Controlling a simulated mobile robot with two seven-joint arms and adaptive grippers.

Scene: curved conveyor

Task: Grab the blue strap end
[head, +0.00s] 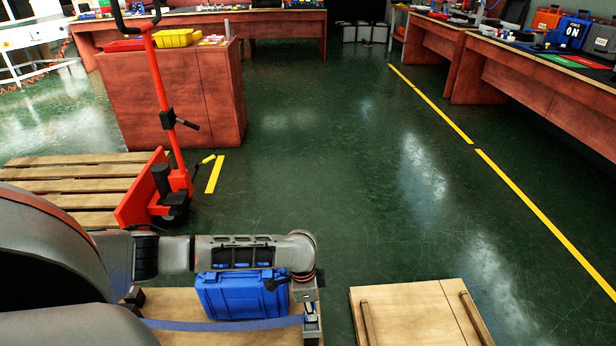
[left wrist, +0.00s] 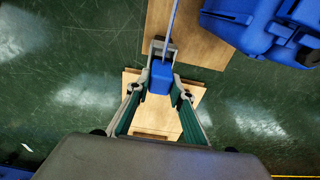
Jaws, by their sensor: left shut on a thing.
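A blue strap (head: 225,325) runs across the front of a wooden board (head: 175,300) to my left gripper (head: 311,318) at the board's right end. In the left wrist view the blue strap end (left wrist: 161,78) sits between the fingertips of my left gripper (left wrist: 158,92), with a metal-looking buckle just above it. The gripper is shut on this end, and the strap runs up and away from it. A blue case (head: 240,293) stands on the board behind the strap; it also shows in the left wrist view (left wrist: 255,28). My right gripper is not in view.
Another wooden board (head: 410,315) lies to the right, with a strip of green floor between. A red pallet jack (head: 170,180) and a slatted pallet (head: 70,185) stand at the left. Workbenches (head: 540,85) line the right. The middle floor is clear.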

